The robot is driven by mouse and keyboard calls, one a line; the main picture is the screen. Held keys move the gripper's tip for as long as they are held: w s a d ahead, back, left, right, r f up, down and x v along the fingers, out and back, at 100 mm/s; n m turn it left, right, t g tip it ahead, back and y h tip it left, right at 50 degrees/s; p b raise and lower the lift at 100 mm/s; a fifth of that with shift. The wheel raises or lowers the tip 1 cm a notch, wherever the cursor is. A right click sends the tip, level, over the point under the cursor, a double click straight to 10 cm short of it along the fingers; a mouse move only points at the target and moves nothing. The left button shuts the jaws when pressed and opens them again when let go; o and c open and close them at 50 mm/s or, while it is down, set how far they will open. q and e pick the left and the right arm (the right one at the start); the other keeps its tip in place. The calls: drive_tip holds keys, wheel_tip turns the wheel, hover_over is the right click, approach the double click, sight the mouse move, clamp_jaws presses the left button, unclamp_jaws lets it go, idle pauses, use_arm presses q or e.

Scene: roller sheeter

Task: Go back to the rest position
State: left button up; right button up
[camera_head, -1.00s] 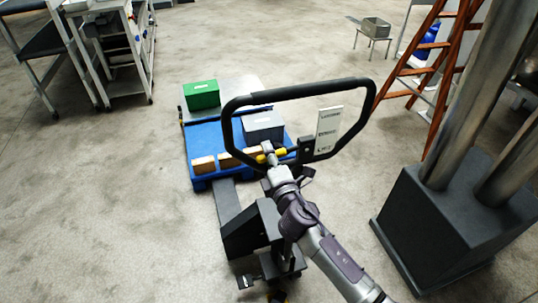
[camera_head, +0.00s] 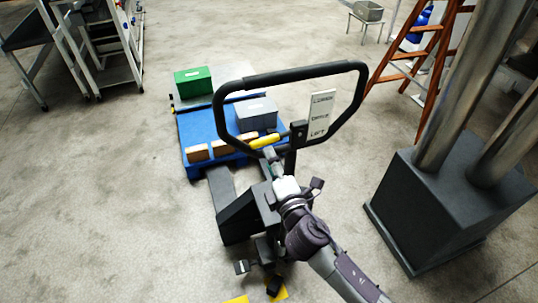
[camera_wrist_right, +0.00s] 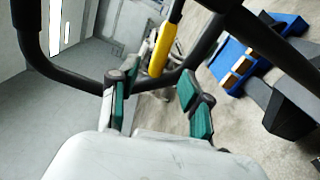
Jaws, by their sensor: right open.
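My right gripper (camera_head: 276,168) is open and empty, just below and behind the handle area of a pallet jack. The jack has a black loop handle (camera_head: 361,95) and a yellow lever (camera_head: 264,142). In the right wrist view the two green-padded fingers of my right gripper (camera_wrist_right: 155,98) stand apart. The yellow lever (camera_wrist_right: 163,50) is beyond them, and the black loop handle (camera_wrist_right: 75,77) curves around. I see no contact between fingers and lever. My left gripper is not in view.
A blue pallet (camera_head: 200,127) carries a green box (camera_head: 193,81) and a grey box (camera_head: 256,113). A dark block with metal columns (camera_head: 440,205) stands at right, near an orange ladder (camera_head: 428,60). Carts (camera_head: 100,55) stand at back left. Floor at left is clear.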

idle(0.5)
drive_tip(key=s+d+f+m+g+h, duration=0.1)
drive_tip(key=d+f+m+g, duration=0.15)
drive_tip(key=f, duration=0.75)
drive_tip(key=s+d+f+m+g+h, duration=0.1)
drive_tip(key=d+f+m+g+h, duration=0.2)
drive_tip(key=f, duration=0.8)
drive_tip(key=s+d+f+m+g, duration=0.1)
drive_tip(key=s+d+f+m, duration=0.15)
drive_tip(key=s+f, duration=0.4)
drive_tip(key=s+d+f+m+g, duration=0.2)
drive_tip(key=s+d+f, duration=0.15)
drive_tip(key=f, duration=0.55)
drive_tip(key=s+d+f+m+g, duration=0.2)
drive_tip(key=s+f, duration=0.4)
drive_tip(key=s, duration=0.5)
drive_tip(key=s+d+f+m+g+h, duration=0.1)
drive_tip(key=s+d+f+m+g, duration=0.2)
drive_tip(key=s+f, duration=0.4)
drive_tip(key=s+d+f+m+g+b, duration=0.1)
drive_tip(key=s+d+f+m, duration=0.4)
drive_tip(key=s, duration=1.1)
drive_tip(key=shift+s+f+m+g+h, duration=0.3)
drive_tip(key=shift+s+f+m+g, duration=0.15)
drive_tip(key=shift+f+g, duration=0.35)
